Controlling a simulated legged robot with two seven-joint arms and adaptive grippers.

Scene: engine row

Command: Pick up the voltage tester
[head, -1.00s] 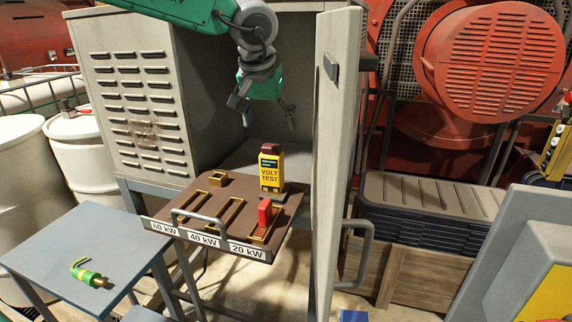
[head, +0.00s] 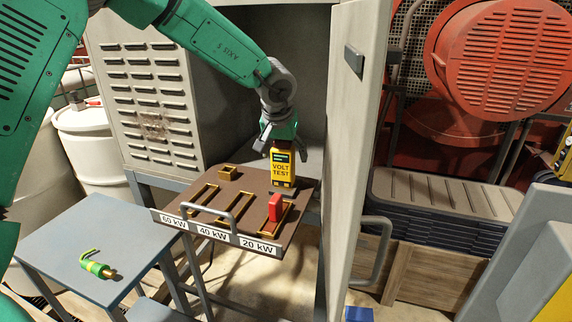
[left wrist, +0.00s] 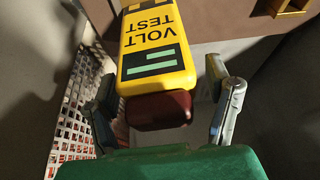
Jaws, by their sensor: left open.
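The voltage tester (head: 283,168) is a yellow block marked VOLT TEST with a dark red top. It stands upright at the back right of the brown tray (head: 262,190). In the left wrist view the tester (left wrist: 155,45) lies between the two open fingers of the gripper (left wrist: 165,105), with a visible gap to the right finger. The left finger is close to the red top; contact there is unclear. My right gripper is not in view.
The tray has slots labelled 60 kW, 40 kW and 20 kW, a front handle, and a red block (head: 275,207) in the 20 kW slot. The open cabinet door (head: 352,130) stands close on the right.

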